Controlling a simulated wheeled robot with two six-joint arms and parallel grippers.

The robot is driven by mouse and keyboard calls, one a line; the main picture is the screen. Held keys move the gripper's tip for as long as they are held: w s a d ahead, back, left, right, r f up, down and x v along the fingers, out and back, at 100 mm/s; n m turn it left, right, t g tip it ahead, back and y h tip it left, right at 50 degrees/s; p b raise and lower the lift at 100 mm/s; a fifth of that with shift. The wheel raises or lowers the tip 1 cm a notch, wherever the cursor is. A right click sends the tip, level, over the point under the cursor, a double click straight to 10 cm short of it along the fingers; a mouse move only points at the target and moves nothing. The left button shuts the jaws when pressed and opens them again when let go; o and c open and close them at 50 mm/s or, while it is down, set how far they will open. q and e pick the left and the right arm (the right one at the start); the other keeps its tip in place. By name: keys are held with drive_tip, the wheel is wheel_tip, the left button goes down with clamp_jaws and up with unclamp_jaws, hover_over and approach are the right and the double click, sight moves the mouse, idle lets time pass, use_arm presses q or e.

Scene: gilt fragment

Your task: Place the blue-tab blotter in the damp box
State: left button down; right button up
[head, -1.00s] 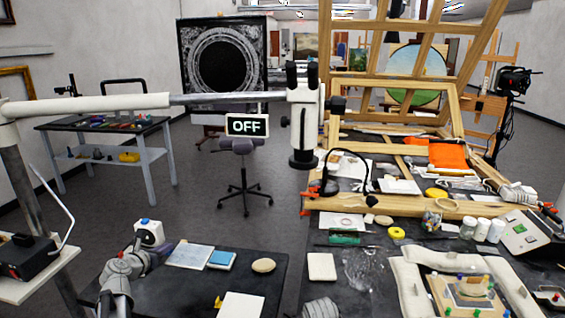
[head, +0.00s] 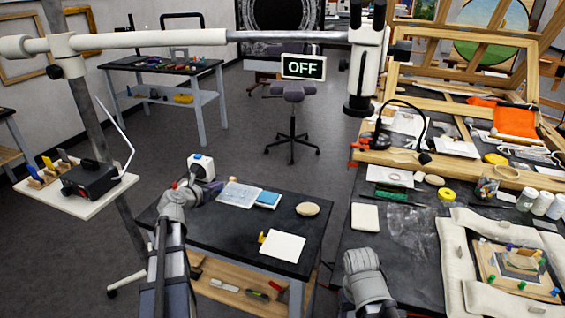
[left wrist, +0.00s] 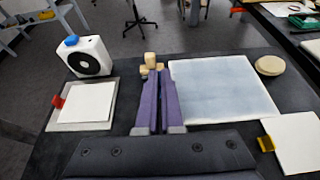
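My left gripper (left wrist: 160,100) is over the dark bench, its two purple fingers close together with nothing visible between them. Left of it in the left wrist view are a white blotter with a red tab (left wrist: 85,104) and a white device with a blue knob (left wrist: 90,57). Right of it is a pale blue flat panel (left wrist: 222,90). A yellow-tab blotter (head: 284,246) lies nearer. I cannot make out a blue-tab blotter. My right gripper's fingers are hidden beyond its grey wrist.
A beige disc (head: 307,208) lies at the bench's right. A gap separates this bench from the crowded right worktable (head: 345,240). A side shelf (head: 60,203) at left holds a black device (head: 90,180) and small upright coloured pieces. A white boom crosses above.

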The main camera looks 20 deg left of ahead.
sight(221, 216)
use_arm(q)
drive_tip(key=shift+f+b, duration=5.1)
drive_tip(key=shift+f, duration=0.4)
drive_tip(key=shift+r, duration=0.15)
drive_tip(key=c, duration=1.5)
unclamp_jaws()
drive_tip(key=shift+f, duration=0.2)
drive_tip(key=shift+c, duration=0.2)
drive_tip(key=o, duration=0.5)
drive_tip(key=shift+c, duration=0.2)
drive_tip(key=shift+r, duration=0.1)
drive_tip(key=shift+r, duration=0.2)
drive_tip(key=shift+o, duration=0.3)
drive_tip(key=p+v, duration=0.5)
drive_tip(key=v, duration=0.7)
drive_tip(key=shift+f, duration=0.1)
